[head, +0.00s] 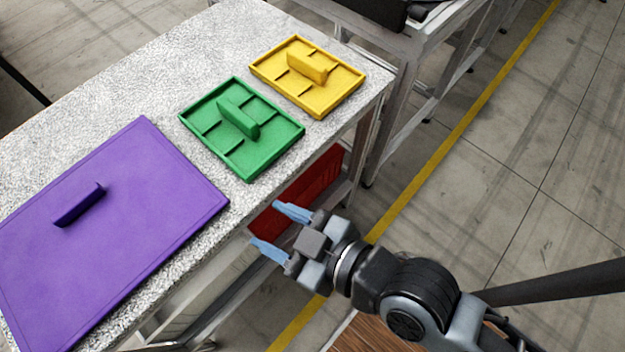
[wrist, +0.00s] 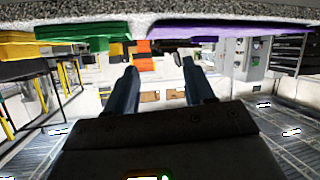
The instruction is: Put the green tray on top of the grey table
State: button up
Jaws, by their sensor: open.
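The green tray (head: 225,150) lies flat on the speckled grey table (head: 165,85), near the edge that faces my arm. It has low dividers and an upright green handle (head: 238,118) in its middle. My gripper (head: 273,230) has blue fingers, is open and empty, and is beside the table's edge, below the tray in the picture. In the wrist view the green tray (wrist: 85,27) shows as a thin strip at the top left, and the open fingers (wrist: 163,85) have nothing between them.
A yellow tray (head: 345,83) with a handle lies beyond the green one. A large purple board (head: 130,220) with a handle covers the table's left part. A red bin (head: 300,190) is under the table. Another metal-framed table (head: 425,45) stands behind.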

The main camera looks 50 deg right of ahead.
jog(key=s+d+r+m+h, duration=0.1)
jog(key=s+d+r, duration=0.1)
jog(key=s, duration=0.3)
jog(key=s+d+r+m, duration=0.1)
jog(key=s+d+r, duration=0.2)
jog(key=s+d, duration=0.2)
jog(key=s+d+r+m+t+h, duration=0.1)
jog(key=s+d+r, duration=0.1)
jog(key=s+d, duration=0.2)
jog(key=shift+s+r+m+h, duration=0.25)
jog(key=shift+s+m+h, duration=0.05)
jog(key=shift+s, duration=0.7)
jog(key=shift+d, duration=0.15)
